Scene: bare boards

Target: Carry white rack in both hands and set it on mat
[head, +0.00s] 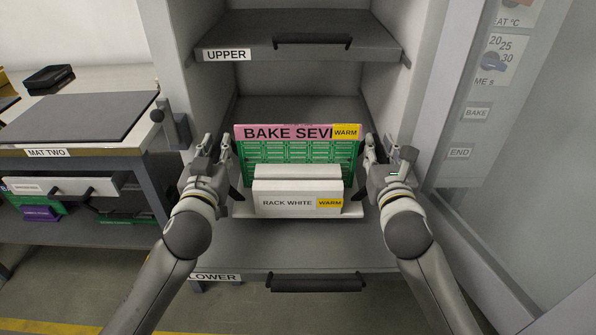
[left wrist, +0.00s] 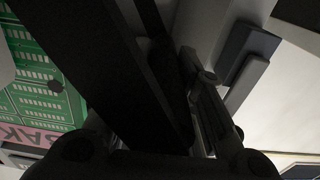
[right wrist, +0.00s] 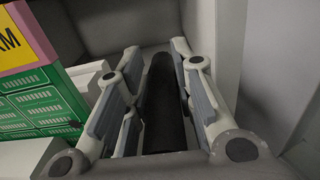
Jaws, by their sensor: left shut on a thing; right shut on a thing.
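The white rack (head: 297,186), labelled RACK WHITE with a yellow WARM tag, is in the middle of the head view, at the open cabinet between the upper and lower shelves. My left gripper (head: 222,152) is shut at the rack's left end. My right gripper (head: 374,156) is shut at its right end; the right wrist view shows a dark handle (right wrist: 163,100) between its fingers. The dark grey mat (head: 75,116), labelled MAT TWO, lies bare on the left bench.
The upper shelf (head: 300,45) is above the rack, and the lower shelf (head: 300,258) is below it. Cabinet walls stand close on both sides. Another white rack (head: 70,184) with boards sits under the bench. A black tray (head: 48,77) is behind the mat.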

